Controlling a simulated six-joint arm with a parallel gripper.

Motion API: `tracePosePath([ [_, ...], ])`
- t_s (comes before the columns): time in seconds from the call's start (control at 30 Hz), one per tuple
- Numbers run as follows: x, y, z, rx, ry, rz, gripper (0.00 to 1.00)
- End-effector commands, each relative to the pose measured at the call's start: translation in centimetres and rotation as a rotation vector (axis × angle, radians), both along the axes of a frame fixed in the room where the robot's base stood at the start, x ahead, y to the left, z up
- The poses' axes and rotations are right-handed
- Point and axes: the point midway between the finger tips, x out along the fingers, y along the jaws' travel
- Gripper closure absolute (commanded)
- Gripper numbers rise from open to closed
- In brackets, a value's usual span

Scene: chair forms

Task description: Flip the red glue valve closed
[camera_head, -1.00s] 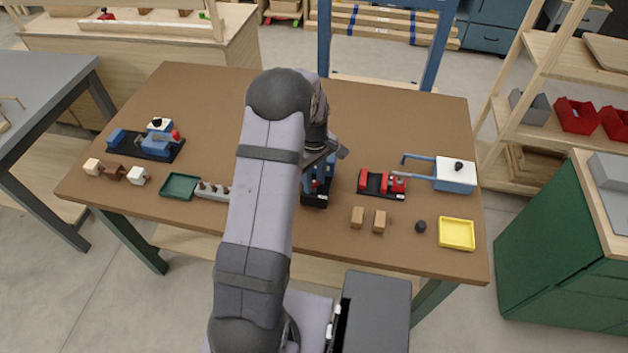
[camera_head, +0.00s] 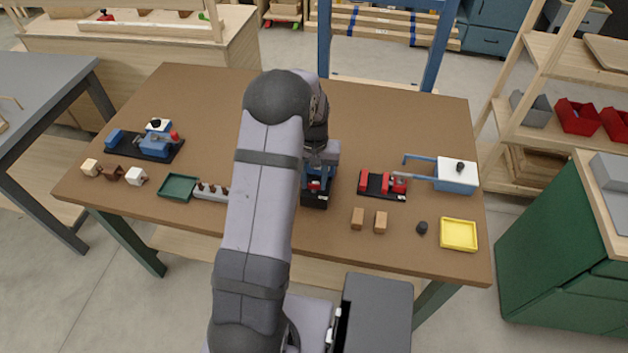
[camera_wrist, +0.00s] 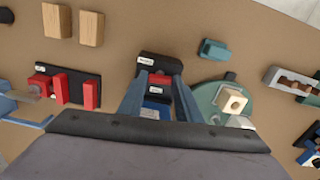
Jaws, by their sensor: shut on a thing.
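The glue station (camera_head: 315,199), with a black base and blue body, stands near the table's front edge, partly behind my arm. In the wrist view its labelled black end (camera_wrist: 160,64) lies just beyond my fingertips. The red valve (camera_wrist: 160,80) shows as a red piece between the fingers, above the blue body (camera_wrist: 154,111). My gripper (camera_wrist: 159,77) is shut on the red valve, one finger on each side. In the head view my gripper (camera_head: 321,158) is low over the station, and its fingertips are hard to make out.
Right of the station are a red clamp fixture (camera_head: 383,185), two wooden blocks (camera_head: 369,220) and a yellow tray (camera_head: 458,234). To the left are a grey rack (camera_head: 211,193) and green tray (camera_head: 177,187). A teal disc (camera_wrist: 205,97) with a wooden cube (camera_wrist: 231,100) is close beside the gripper.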

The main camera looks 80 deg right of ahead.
Motion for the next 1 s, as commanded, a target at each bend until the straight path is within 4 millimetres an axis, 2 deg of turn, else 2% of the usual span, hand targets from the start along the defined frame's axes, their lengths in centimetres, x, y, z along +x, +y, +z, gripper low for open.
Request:
tracePosePath([
  [0.3, 0.0, -0.06, 0.12, -0.002, 0.0, -0.098, 0.91],
  [0.77, 0.0, -0.09, 0.13, -0.003, 0.0, -0.112, 0.91],
  [0.8, 0.0, -0.09, 0.13, -0.003, 0.0, -0.111, 0.61],
  [1.0, 0.0, -0.06, 0.08, -0.002, 0.0, -0.11, 0.61],
])
